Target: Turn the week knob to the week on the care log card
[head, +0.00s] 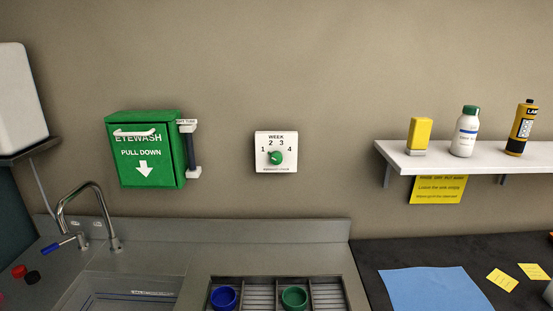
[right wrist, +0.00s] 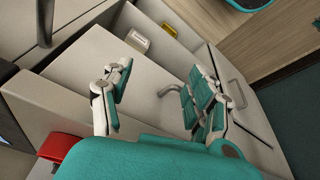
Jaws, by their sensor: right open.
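The week knob (head: 276,157) is a green round dial on a white square plate (head: 289,138) on the back wall. The plate reads WEEK, with the numbers 1 to 4 in an arc around the knob. A pale mark on the knob seems to point to the upper left, but it is too small to read surely. I cannot identify a care log card. My right gripper (right wrist: 160,88) shows only in the right wrist view, open and empty, above grey drawer fronts and away from the knob. My left gripper is not in view.
A green eyewash box (head: 146,150) hangs left of the knob. A white shelf (head: 465,157) with bottles is at right, with a yellow sign (head: 437,190) below. A faucet (head: 75,205) stands at left. The wall around the knob is clear.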

